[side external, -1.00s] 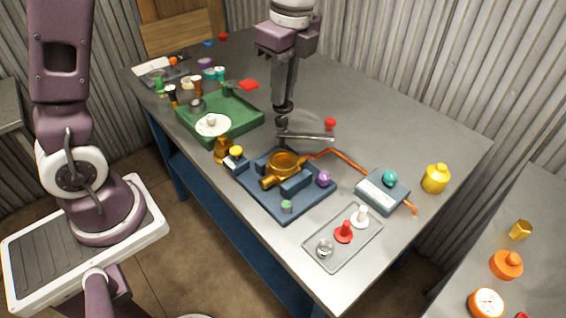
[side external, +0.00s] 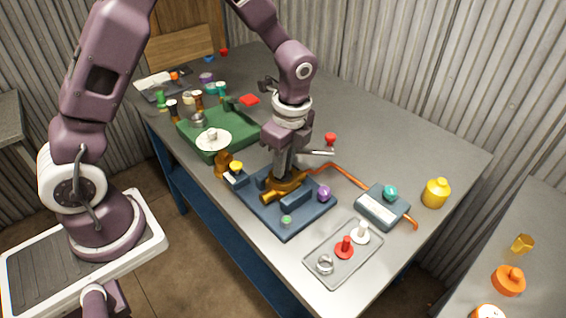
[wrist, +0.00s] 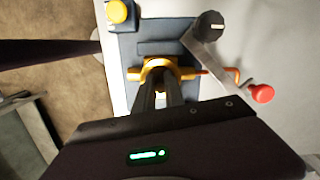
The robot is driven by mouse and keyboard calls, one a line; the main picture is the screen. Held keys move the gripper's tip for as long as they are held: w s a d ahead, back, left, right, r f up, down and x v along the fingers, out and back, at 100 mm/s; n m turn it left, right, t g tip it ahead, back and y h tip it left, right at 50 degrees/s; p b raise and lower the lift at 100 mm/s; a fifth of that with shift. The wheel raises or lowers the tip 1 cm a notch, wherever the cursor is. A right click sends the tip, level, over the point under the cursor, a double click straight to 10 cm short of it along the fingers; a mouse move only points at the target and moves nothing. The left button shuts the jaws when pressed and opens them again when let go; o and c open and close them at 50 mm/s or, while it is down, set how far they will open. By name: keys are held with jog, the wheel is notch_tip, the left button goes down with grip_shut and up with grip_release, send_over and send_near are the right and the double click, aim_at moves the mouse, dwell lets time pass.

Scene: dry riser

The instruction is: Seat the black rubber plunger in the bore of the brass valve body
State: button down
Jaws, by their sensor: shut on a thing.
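The brass valve body (side external: 270,195) lies on a blue fixture plate (side external: 287,229) in the side external view. It also shows in the wrist view (wrist: 188,73), its round bore rim around my fingertips. My gripper (side external: 284,175) points down, its fingertips at the bore; in the wrist view the fingers (wrist: 161,92) are close together over the ring. My gripper is shut on the black plunger, which the fingers and the brass rim hide. I cannot tell how deep the plunger sits.
A grey crank with a red knob (wrist: 262,93) stands close beside the valve body. A purple knob (side external: 323,193) and a yellow-topped block (side external: 236,168) flank it. A grey tray (side external: 318,281), a blue box (side external: 382,208) and a green tray (side external: 240,137) stand around the plate.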

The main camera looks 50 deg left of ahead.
aim_at(288, 178)
jog(key=shift+f, duration=0.1)
jog(key=c, duration=1.4)
grip_release()
notch_tip(288, 178, up, 12)
jog(key=d, duration=0.1)
jog(key=s+a+r+n+t, duration=0.1)
jog(key=s+r+n+t, duration=0.2)
jog(key=s+r+n, duration=0.6)
jog(key=s+f+n+t+h, duration=0.1)
jog(key=s+n+t, duration=0.1)
jog(key=s+n, duration=0.4)
jog(key=s, duration=0.5)
jog(key=shift+s+a+f+n+t, duration=0.15)
jog(key=shift+s+a+n+t, duration=0.05)
jog(key=shift+n+t, duration=0.2)
